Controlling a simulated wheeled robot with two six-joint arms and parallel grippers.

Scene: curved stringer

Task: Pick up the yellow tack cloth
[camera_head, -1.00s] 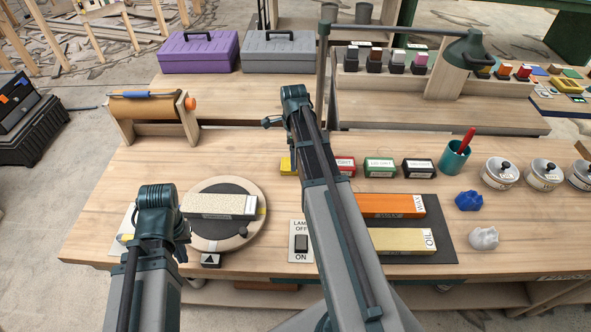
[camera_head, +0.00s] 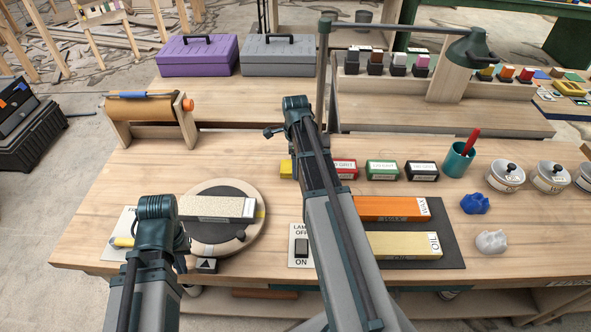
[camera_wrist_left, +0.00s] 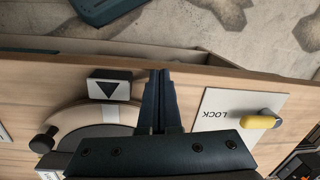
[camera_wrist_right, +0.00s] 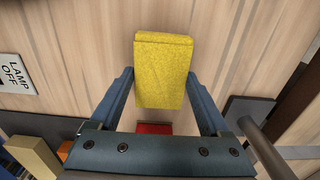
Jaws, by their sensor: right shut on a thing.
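The yellow tack cloth (camera_wrist_right: 163,70) is a folded, block-like pad between the fingers of my right gripper (camera_wrist_right: 162,88) in the right wrist view. That gripper is shut on it, with a finger at each side. In the head view only a small yellow corner (camera_head: 286,168) shows beside my right arm, which hides the rest and the gripper. I cannot tell whether the cloth touches the bench. My left gripper (camera_wrist_left: 160,92) is shut and empty near the bench's front edge, between the arrow block (camera_wrist_left: 110,88) and the LOCK plate (camera_wrist_left: 228,112).
Red, green and black grit boxes (camera_head: 382,170) stand right of the cloth. The orange and yellow stones (camera_head: 404,246), lamp switch (camera_head: 301,247) and round turntable (camera_head: 250,190) are nearer the front. A lamp post (camera_head: 322,80) stands behind. Bare bench lies left of the cloth.

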